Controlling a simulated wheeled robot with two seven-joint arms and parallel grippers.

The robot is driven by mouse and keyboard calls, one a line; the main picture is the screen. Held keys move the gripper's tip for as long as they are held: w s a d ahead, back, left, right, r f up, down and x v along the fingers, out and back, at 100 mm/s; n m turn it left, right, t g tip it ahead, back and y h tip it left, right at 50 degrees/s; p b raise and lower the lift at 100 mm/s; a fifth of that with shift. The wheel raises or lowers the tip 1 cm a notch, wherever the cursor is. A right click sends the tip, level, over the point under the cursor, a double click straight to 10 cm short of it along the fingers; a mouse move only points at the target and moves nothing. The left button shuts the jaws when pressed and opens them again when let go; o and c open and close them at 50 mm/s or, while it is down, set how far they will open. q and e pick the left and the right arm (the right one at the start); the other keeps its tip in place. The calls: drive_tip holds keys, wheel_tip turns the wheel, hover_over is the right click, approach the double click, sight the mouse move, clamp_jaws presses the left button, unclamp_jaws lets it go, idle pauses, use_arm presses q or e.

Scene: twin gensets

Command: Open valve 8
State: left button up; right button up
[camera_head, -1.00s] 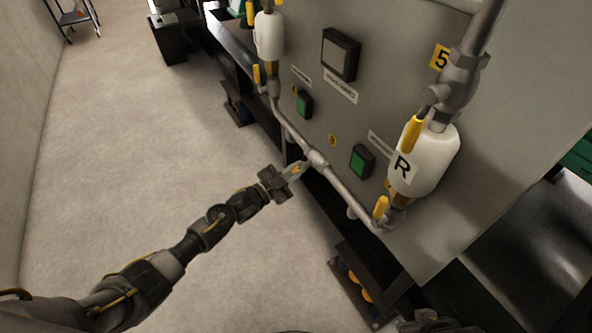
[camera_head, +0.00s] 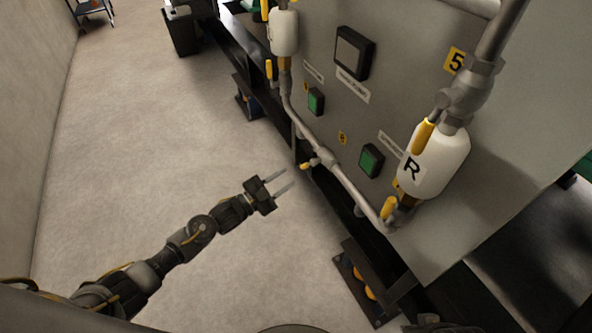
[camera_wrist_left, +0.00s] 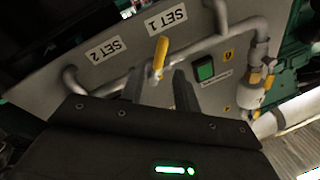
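A small valve with a yellow handle (camera_head: 306,164) sits midway on the lower grey pipe (camera_head: 345,187), below a small yellow tag (camera_head: 342,138) whose digit is too small to read surely. In the left wrist view this yellow handle (camera_wrist_left: 160,57) stands crosswise to the pipe, beyond and between my fingers. My left gripper (camera_head: 283,181) is open and empty, its two fingers apart, pointing at the valve with a gap between. My right gripper does not show clearly in any view.
White bottles, one marked R (camera_head: 437,163), hang on the panel with yellow-handled valves around them. Green buttons (camera_head: 371,160) and a tag 5 (camera_head: 454,61) are on the panel. A dark frame (camera_head: 365,283) runs under it. The floor (camera_head: 130,170) to the left is clear.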

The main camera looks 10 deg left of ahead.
use_arm(q)
drive_tip(key=shift+v, duration=1.3)
